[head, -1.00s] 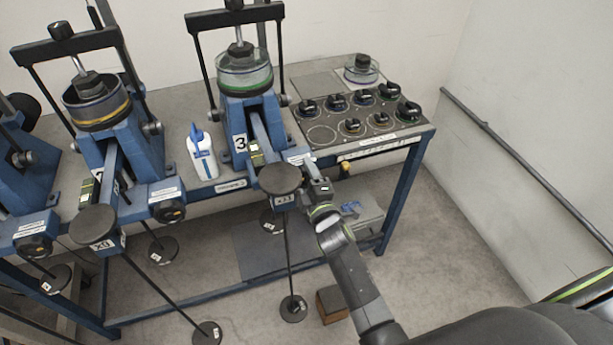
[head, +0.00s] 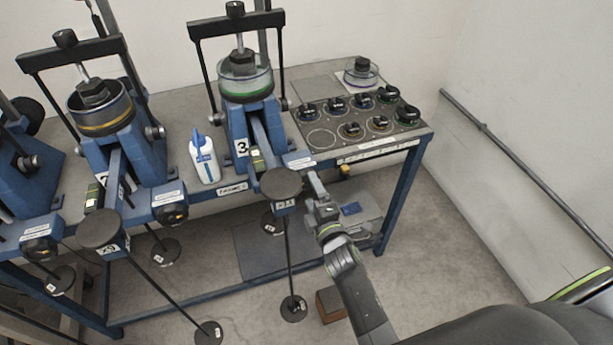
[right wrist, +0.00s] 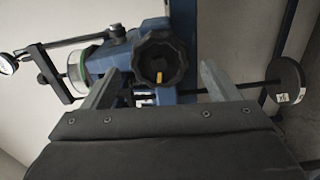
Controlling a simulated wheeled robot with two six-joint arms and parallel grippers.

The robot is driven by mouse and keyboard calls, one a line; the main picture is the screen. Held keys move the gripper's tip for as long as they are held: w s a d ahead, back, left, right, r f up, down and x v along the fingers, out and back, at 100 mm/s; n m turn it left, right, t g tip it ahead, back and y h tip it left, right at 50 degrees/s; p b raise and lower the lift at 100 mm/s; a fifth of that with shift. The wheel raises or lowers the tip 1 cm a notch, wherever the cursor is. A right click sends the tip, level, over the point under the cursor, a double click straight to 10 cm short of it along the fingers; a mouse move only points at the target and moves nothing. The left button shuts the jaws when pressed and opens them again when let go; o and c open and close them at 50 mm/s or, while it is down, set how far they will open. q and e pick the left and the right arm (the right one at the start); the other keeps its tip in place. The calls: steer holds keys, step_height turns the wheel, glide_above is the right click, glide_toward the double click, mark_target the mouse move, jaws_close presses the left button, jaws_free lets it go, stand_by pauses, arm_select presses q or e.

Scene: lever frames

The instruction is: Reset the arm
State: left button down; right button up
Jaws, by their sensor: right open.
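Lever frame 3 (head: 240,128) is blue, with a green-ringed cell (head: 246,84) on top. Its lever arm ends in a black round pad (head: 281,181), with a hanger rod and disc (head: 293,308) below. My right gripper (head: 315,183) is just right of that pad, below the bench's front edge. In the right wrist view the open jaws (right wrist: 160,84) are empty. A black knob with a yellow mark (right wrist: 158,58) shows beyond and between the fingertips; contact cannot be told. In the head view my gripper and the pad hide that knob. My left gripper is not in view.
Another lever frame (head: 130,150) with a yellow-ringed cell stands left, with its own knob (head: 171,214). A white bottle (head: 205,160) stands between the frames. A panel with several black knobs (head: 335,138) lies right. A brown block (head: 330,305) is on the floor.

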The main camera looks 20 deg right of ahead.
steer(key=shift+s, duration=0.55)
steer(key=s+d+f+m+g, duration=0.25)
steer(key=s+f, duration=0.25)
steer(key=f, duration=0.4)
steer(key=s+d+f+m+g+h, duration=0.1)
steer(key=s+f+m+g, duration=0.3)
steer(key=f, duration=0.5)
steer(key=s+d+f+m+g, duration=0.2)
steer(key=s+f, duration=0.4)
steer(key=f, duration=0.3)
steer(key=s+d+f+m+g, duration=0.2)
steer(key=s+f+m, duration=0.1)
steer(key=s, duration=0.7)
steer(key=s+d+f+m+g, duration=0.3)
steer(key=s+f, duration=0.3)
steer(key=s, duration=0.4)
steer(key=s+d+f+m+g, duration=0.2)
steer(key=s+f+m+g, duration=0.1)
steer(key=s, duration=0.8)
step_height(320, 180, down, 2)
steer(key=shift+d+f+m+h, duration=0.25)
steer(key=shift+m+h, duration=0.05)
steer(key=shift+m, duration=0.15)
